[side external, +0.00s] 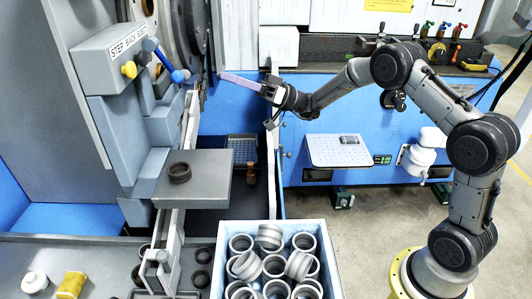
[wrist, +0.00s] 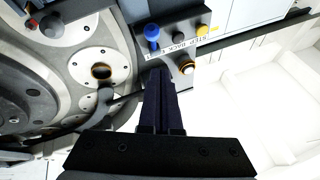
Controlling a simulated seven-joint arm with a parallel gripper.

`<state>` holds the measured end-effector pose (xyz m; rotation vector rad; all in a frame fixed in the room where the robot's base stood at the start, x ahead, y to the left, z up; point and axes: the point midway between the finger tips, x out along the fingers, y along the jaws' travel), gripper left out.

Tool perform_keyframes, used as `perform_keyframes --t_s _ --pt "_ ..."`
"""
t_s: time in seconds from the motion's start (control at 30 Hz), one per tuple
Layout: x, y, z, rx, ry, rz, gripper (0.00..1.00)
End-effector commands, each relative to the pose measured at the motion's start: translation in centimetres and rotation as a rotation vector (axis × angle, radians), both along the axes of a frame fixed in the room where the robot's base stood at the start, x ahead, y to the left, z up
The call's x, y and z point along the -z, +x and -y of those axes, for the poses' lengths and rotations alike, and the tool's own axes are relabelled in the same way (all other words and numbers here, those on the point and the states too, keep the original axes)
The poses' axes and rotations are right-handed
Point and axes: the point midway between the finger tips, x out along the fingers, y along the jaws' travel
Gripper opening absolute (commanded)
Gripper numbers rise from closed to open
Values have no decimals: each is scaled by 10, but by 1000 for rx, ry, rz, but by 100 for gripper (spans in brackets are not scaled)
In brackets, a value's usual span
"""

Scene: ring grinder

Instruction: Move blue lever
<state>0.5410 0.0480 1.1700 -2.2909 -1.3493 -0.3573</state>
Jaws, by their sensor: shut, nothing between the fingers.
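The blue lever (side external: 165,60) is on the right side of the grey "STEP BACK EJECT" box (side external: 112,55). In the side external view it slants down to the right, ending in a blue knob. In the wrist view the blue lever (wrist: 152,36) shows just above the fingertips, beside the box (wrist: 182,45) with its lettering. My gripper (side external: 224,75) is shut and empty. Its long fingers point left toward the lever, with a gap between them in the side external view. In the wrist view the closed fingers (wrist: 158,72) end just below the lever and the box.
A crate (side external: 228,232) of grey rings stands at the bottom centre. A grey shelf (side external: 215,185) holds one dark ring. The grinder's large round plate (wrist: 60,80) is close on the left in the wrist view. A blue machine stands behind my arm.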

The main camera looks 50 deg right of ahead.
Motion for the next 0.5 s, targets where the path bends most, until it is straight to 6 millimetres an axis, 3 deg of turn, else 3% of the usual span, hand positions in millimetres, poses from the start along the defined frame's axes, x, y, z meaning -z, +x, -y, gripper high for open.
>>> perform_keyframes --t_s 0.03,0.1,0.2,0.33,0.5 --pt "-32 -15 -17 -37 -34 52 0" --pt "-64 -43 -44 -103 -108 95 0" --pt "-93 -94 -84 -226 -244 79 0" --pt "-100 -171 -123 -368 -462 -47 0" --pt "-70 -262 -135 -417 -760 -291 0"
